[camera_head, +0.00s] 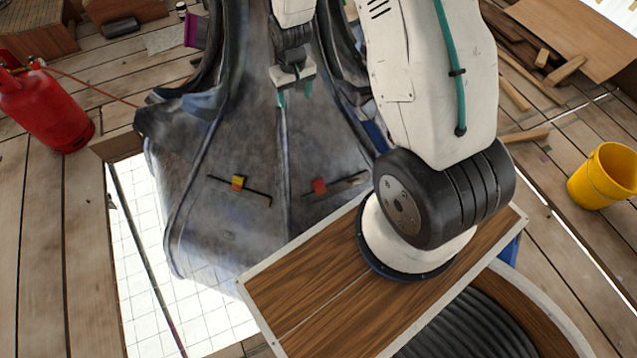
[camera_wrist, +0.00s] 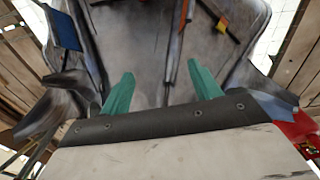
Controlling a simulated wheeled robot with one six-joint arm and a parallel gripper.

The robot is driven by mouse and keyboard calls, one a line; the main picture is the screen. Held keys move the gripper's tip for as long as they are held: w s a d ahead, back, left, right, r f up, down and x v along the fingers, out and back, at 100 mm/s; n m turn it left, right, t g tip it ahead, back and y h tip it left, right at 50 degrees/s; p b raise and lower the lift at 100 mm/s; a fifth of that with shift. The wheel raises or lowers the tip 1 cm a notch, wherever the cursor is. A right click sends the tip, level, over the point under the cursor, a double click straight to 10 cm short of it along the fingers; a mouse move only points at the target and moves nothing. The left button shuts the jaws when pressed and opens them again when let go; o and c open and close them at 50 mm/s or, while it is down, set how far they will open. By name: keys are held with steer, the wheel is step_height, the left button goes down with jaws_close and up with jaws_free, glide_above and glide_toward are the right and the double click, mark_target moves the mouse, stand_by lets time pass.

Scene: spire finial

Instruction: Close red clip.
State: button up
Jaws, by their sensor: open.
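The red clip (camera_head: 319,186) is a small red block on a dark bar, lying on the grey finial surface (camera_head: 240,235) right of its central seam in the head view. My gripper (camera_head: 294,95) has two green fingers, spread apart and empty, farther up the finial than the red clip. The fingers also show in the wrist view (camera_wrist: 162,85).
Dark curved ribs of the finial flank my gripper. A red gas cylinder (camera_head: 45,110) stands at left, a yellow bucket (camera_head: 604,176) at right. A floor opening (camera_head: 135,225) shows beside the finial. Lumber (camera_head: 565,72) lies at the upper right.

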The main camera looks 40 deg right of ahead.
step_height(320, 180, down, 17)
steer(key=s+d, duration=0.2)
glide_above(319, 185)
steer(key=shift+m, duration=0.4)
step_height(319, 185, down, 15)
steer(key=shift+f, duration=0.1)
step_height(319, 185, down, 7)
steer(key=shift+f, duration=0.15)
